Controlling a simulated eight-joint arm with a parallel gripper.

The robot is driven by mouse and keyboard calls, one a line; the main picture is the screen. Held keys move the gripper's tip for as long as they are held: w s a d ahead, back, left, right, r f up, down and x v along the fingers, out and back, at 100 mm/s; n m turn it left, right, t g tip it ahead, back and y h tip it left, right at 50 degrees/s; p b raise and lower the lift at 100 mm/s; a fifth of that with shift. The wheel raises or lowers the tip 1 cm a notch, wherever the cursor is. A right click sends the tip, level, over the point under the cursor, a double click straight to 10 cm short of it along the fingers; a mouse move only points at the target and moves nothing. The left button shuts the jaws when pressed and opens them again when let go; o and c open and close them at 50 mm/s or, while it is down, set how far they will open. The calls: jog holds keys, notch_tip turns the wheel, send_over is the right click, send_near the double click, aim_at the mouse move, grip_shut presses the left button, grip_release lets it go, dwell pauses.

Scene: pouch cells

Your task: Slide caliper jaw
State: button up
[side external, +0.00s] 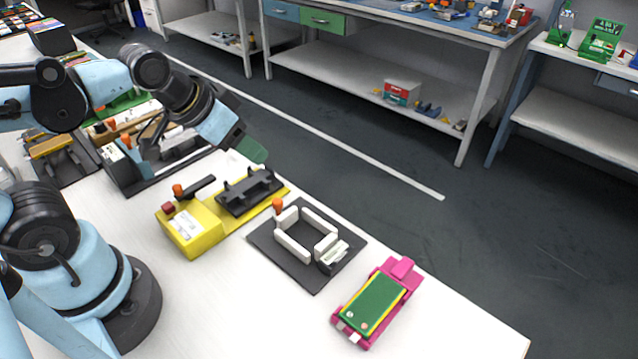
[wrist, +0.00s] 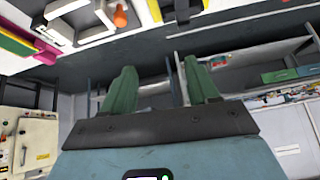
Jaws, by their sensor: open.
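The likely caliper is the fixture with white jaw-like bars (side external: 305,238) on a black base plate (side external: 313,282). It has an orange knob (side external: 277,205) at its far left corner and a small display block (side external: 334,253) at its right. In the wrist view the white bars (wrist: 100,10) and orange knob (wrist: 120,17) show along the top edge, partly cut off. My gripper (wrist: 160,82) is open with two green fingers apart and nothing between them. In the side view my gripper (side external: 252,150) is raised behind and left of the fixture, clear of it.
A yellow device with a black cradle (side external: 190,233) stands left of the fixture. A magenta holder with a green plate (side external: 376,303) lies to its right. More fixtures (side external: 155,150) crowd the far left. The white table's front right is bare (side external: 460,335).

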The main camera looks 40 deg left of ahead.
jog(key=shift+w+d+r+m+g, duration=0.2)
jog(key=shift+d+m+g, duration=0.15)
jog(key=shift+m, duration=0.55)
jog(key=shift+c, duration=1)
jog(key=m+g, duration=0.6)
jog(key=m, duration=0.9)
send_near(278, 201)
jog(key=shift+a+f, duration=0.1)
jog(key=shift+f, duration=4.05)
jog(key=shift+c, duration=0.4)
grip_shut()
